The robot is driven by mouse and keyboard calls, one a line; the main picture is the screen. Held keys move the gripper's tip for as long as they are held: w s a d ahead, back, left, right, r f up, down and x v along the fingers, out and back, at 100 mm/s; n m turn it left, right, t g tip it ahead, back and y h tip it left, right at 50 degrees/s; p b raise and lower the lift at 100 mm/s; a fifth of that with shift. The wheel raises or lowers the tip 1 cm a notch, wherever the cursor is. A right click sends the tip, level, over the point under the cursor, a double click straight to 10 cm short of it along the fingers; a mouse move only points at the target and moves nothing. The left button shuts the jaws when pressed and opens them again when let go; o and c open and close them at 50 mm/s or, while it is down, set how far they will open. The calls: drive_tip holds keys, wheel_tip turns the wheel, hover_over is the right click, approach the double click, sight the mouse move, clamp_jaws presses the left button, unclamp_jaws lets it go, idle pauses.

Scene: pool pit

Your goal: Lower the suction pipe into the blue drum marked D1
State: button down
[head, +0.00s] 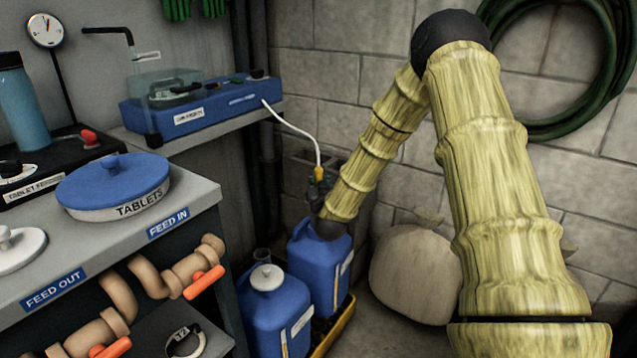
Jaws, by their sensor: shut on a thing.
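The white suction hose (304,134) runs from the blue pump unit down to my gripper (318,182), which is small in the picture, just above the back drum. My gripper is shut on the suction pipe. My dark wrist hides the back drum's top and mouth, and the pipe's lower end is not visible.
The drums stand in a yellow tray (346,318). The blue pump unit (205,108) sits on a wall shelf. A bench (110,240) with a blue TABLETS lid (113,183) fills the left. A pale sack (414,272) leans by the block wall, right of the drums.

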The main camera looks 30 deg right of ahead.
wheel_tip(320, 180, up, 18)
drive_tip(key=p, duration=1.2)
drive_tip(key=shift+r+p, duration=0.15)
drive_tip(key=shift+p, duration=0.2)
idle(0.4)
